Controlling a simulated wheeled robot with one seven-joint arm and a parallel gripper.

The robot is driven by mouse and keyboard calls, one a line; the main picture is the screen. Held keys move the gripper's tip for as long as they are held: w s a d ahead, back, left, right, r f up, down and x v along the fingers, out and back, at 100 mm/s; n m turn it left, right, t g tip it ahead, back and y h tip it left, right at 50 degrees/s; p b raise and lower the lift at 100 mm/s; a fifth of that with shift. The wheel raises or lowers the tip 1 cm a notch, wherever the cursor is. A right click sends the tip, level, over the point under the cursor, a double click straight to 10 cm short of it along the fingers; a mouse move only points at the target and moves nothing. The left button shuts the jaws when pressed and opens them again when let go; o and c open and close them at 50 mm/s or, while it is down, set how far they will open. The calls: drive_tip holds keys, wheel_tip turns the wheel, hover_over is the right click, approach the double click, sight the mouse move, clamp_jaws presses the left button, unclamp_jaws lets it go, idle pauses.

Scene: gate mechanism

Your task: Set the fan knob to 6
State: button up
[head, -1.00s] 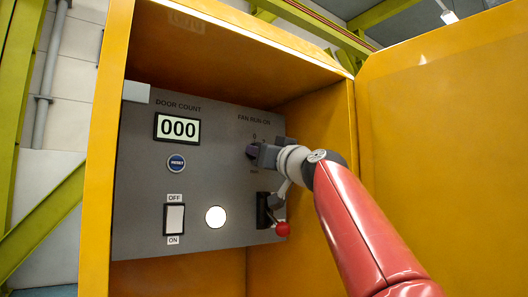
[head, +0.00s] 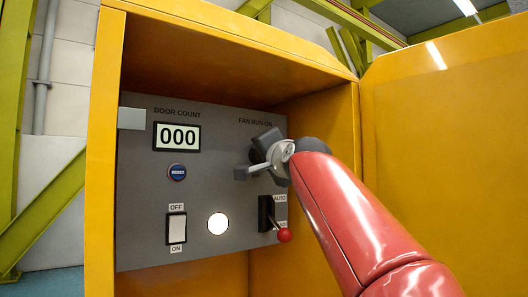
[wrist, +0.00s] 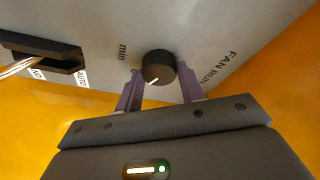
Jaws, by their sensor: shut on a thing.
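The fan knob (wrist: 158,67) is round and black with a white pointer line. It sits on the grey panel below the FAN RUN-ON label. In the wrist view its pointer aims down and slightly left, towards my gripper body. My gripper (wrist: 159,70) is shut on the knob, with one purple-grey finger on each side. The wrist view shows "min" beside the knob; I cannot read the other scale marks, including 6.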

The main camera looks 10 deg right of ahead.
drive_tip(key=shift+r+m+g, duration=0.1)
drive_tip(key=shift+m+g, duration=0.4)
drive_tip(key=shift+m, duration=1.5)
drive_tip(key=o, duration=1)
drive_tip(key=s+b, duration=0.2)
drive_tip(key=s, duration=0.5)
drive_tip(key=shift+s+d, duration=0.35)
